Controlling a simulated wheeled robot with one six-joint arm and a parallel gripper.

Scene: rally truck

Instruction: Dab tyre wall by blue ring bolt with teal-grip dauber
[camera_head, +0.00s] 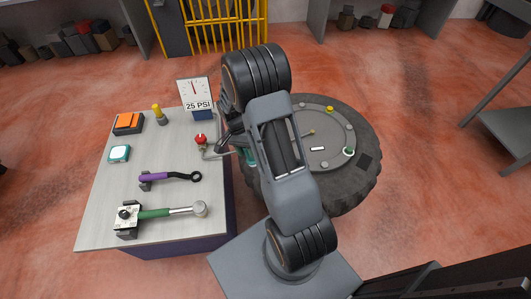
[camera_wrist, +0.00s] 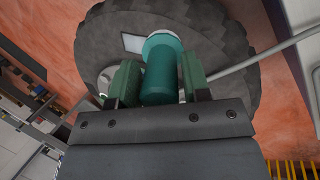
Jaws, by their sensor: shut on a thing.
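My gripper (camera_wrist: 160,74) is shut on the teal-grip dauber (camera_wrist: 158,86), which sits between its two green finger pads. The dauber's pale round end points away from the wrist, over the tyre (camera_wrist: 232,50). In the head view the tyre (camera_head: 345,198) lies flat right of the table, and my arm covers its left part. A sliver of the teal dauber (camera_head: 250,158) shows left of my arm. On the wheel face are a yellow-marked bolt (camera_head: 329,109) and a green-marked bolt (camera_head: 349,151). I cannot make out a blue ring. Contact between dauber and tyre cannot be told.
A 25 PSI gauge (camera_head: 196,95) stands behind. A grey pipe (camera_wrist: 265,58) runs near the dauber.

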